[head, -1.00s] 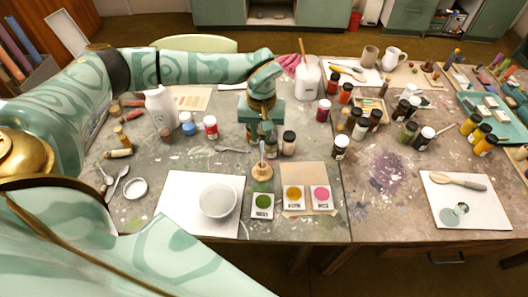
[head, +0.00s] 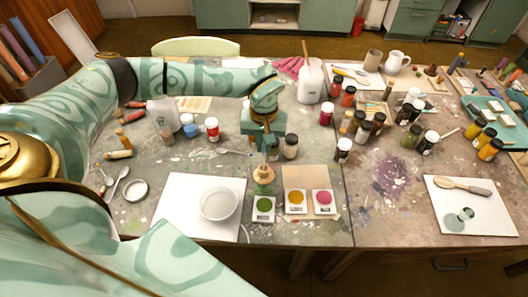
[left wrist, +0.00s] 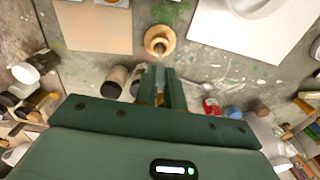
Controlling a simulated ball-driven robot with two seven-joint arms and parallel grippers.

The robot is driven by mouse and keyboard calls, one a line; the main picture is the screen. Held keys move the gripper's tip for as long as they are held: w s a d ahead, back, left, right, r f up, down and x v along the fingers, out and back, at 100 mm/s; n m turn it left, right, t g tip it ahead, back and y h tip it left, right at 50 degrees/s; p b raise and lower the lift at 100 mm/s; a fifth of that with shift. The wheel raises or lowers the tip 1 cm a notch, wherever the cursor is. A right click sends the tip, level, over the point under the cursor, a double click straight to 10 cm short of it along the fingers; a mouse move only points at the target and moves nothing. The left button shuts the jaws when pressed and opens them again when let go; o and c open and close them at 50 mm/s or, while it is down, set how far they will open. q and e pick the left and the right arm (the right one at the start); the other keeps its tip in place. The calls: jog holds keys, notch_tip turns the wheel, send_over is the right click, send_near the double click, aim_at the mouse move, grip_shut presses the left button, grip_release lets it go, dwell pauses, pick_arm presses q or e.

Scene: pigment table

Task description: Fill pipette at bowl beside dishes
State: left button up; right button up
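The pale bowl (head: 219,219) stands on a white sheet (head: 180,215), left of several small dishes: green (head: 263,209), yellow (head: 295,201) and pink (head: 322,202). A small wooden stand (head: 263,176) is behind the green dish and also shows in the left wrist view (left wrist: 160,40). My left gripper (head: 265,155) points down just above the stand. In the left wrist view its fingers (left wrist: 163,80) are close together, with a thin pale bluish piece, probably the pipette (left wrist: 160,74), between them. I cannot tell whether they grip it. My right gripper is out of view.
Paint jars stand near my left gripper, such as a dark one (head: 290,147) and a red one (head: 212,129). A white bottle (head: 310,82) is behind.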

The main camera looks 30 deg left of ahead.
pick_arm(q)
jog(key=shift+r+p, duration=3.15)
jog(key=shift+r, duration=0.55)
